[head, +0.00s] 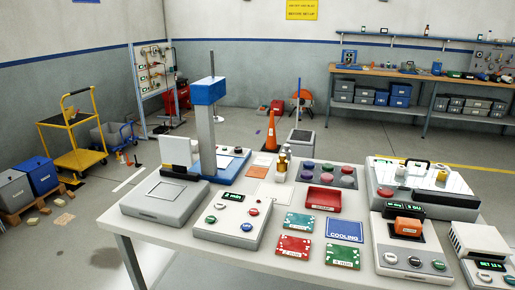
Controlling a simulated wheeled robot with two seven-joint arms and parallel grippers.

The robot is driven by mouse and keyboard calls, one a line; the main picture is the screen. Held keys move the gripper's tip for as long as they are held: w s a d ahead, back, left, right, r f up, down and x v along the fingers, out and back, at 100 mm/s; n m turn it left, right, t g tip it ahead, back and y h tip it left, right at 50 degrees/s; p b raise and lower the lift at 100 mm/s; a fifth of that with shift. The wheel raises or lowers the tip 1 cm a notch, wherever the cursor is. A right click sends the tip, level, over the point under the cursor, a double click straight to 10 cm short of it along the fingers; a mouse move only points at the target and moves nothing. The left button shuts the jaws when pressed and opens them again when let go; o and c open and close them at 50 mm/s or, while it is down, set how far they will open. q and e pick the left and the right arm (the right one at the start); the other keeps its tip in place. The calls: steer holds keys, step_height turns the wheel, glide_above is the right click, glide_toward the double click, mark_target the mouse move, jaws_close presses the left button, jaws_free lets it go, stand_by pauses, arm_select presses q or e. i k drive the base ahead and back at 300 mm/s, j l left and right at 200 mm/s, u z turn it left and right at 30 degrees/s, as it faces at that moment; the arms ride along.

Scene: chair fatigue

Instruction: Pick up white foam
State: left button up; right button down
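A pale, off-white upright block (177,151) stands at the table's back left, beside the blue and grey column press (208,125). It may be the white foam, but I cannot tell its material. A low white box (474,240) with a green display at the right edge looks like a device. Neither of my grippers is in the head view, and no arm shows.
The white table (340,274) is crowded with a control box (232,217), a red tray (323,199), colored cards, a knob panel (325,174) and an orange block (408,226) on a device. A yellow cart (72,148) stands on the floor at left. A workbench (420,75) lines the back wall.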

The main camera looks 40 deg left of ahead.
mark_target(195, 149)
steer(key=z, duration=0.95)
steer(key=k+j, duration=0.3)
steer(key=j, duration=0.45)
steer(key=k+j, duration=0.3)
steer(key=j, duration=0.4)
steer(key=k+j, duration=0.25)
steer(key=j, duration=0.5)
steer(key=k+j, duration=0.3)
steer(key=j, duration=0.45)
steer(key=k+j, duration=0.3)
steer(key=j, duration=0.45)
steer(key=k+j, duration=0.3)
steer(key=j, duration=0.4)
steer(key=k+j, duration=0.3)
steer(key=j, duration=0.45)
steer(key=k+j, duration=0.25)
steer(key=j, duration=0.5)
